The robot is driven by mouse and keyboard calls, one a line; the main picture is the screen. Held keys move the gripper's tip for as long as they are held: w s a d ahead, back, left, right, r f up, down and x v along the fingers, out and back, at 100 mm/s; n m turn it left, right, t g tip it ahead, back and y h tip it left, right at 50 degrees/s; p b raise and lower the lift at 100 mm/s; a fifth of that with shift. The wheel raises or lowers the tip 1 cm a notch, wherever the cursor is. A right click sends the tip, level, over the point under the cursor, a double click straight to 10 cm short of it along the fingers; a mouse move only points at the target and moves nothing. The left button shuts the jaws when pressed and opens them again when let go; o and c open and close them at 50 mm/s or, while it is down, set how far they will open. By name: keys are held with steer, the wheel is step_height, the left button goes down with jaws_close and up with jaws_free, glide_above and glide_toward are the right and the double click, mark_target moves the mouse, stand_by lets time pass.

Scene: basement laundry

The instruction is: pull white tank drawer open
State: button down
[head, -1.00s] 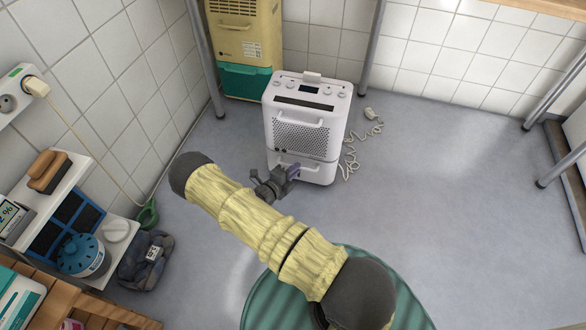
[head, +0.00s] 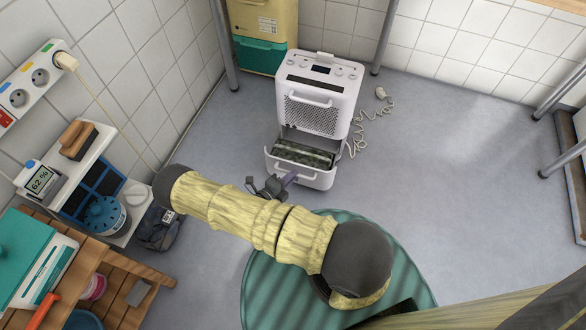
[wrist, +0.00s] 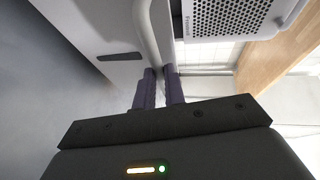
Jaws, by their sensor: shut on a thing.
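The white dehumidifier (head: 345,82) stands upright on the floor near the back wall. Its white tank drawer (head: 316,180) is slid well out at the bottom, and the dark inside of the tank shows from above. My gripper (head: 287,181) is at the front of the drawer, at its handle. In the wrist view my gripper's fingers (wrist: 160,80) are shut on the white bar handle (wrist: 146,35) of the drawer front (wrist: 95,22). My arm hides part of the floor in front of the drawer.
A yellow and teal unit (head: 268,57) stands behind, near a grey table leg (head: 222,45). A white coiled cord (head: 361,135) lies right of the dehumidifier. A small shelf with a brush (head: 77,139) and a wooden bench (head: 120,280) are at left. Floor at right is clear.

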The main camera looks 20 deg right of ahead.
steer(key=shift+f, duration=0.1)
steer(key=c, duration=1.5)
jaws_free()
steer(key=p+v, duration=0.5)
steer(key=v, duration=1.2)
steer(key=shift+s+a, duration=0.1)
steer(key=shift+a, duration=0.05)
